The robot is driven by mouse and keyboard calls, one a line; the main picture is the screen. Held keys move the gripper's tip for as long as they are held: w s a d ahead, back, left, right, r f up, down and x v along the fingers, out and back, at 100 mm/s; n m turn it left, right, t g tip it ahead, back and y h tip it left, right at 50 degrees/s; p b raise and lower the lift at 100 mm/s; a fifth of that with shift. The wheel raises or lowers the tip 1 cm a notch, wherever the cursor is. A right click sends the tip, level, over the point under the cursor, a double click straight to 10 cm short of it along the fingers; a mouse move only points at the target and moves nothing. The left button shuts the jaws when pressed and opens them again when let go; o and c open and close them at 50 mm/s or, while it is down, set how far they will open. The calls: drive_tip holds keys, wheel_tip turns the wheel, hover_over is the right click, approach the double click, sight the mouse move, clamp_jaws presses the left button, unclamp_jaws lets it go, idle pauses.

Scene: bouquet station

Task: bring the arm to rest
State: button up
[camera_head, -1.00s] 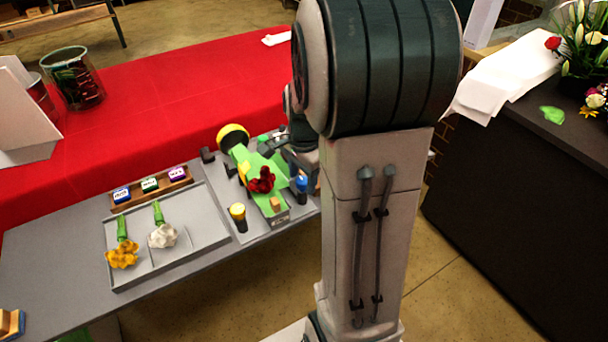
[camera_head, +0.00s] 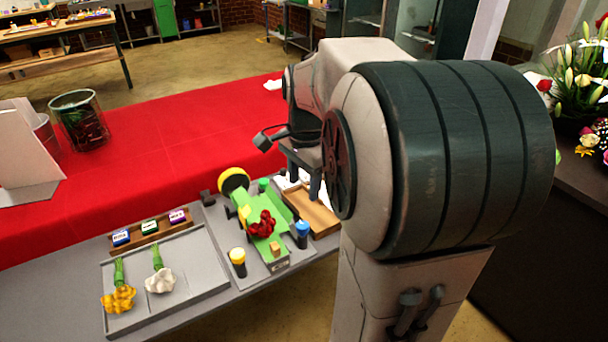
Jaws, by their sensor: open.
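My arm is raised and folded in front of the camera, its large dark shoulder covering the right middle of the view. My gripper (camera_head: 304,180) points down with its two dark fingers apart, open, and nothing shows between them. It hangs above the right end of the grey workbench (camera_head: 56,281), over a wooden tray (camera_head: 318,216). Part of the gripper and wrist is hidden behind my arm.
A green stand holding red flowers (camera_head: 262,224) is left of the gripper. A yellow-topped bottle (camera_head: 238,262) and a blue-topped bottle (camera_head: 302,234) stand beside it. Yellow flowers (camera_head: 118,300) and white flowers (camera_head: 160,282) lie in a grey tray. A red-covered table (camera_head: 180,142) runs behind.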

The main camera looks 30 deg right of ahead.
drive_tip(key=shift+r, duration=0.6)
drive_tip(key=s+a+f+n+t, duration=0.2)
drive_tip(key=s+a+f+n, duration=0.3)
drive_tip(key=s+a+n, duration=0.6)
drive_tip(key=n, duration=0.5)
drive_tip(key=shift+s+a, duration=0.3)
drive_tip(key=shift+a, duration=0.05)
idle(0.8)
drive_tip(key=shift+c, duration=1.2)
drive_tip(key=shift+d, duration=0.1)
drive_tip(key=shift+c, duration=0.3)
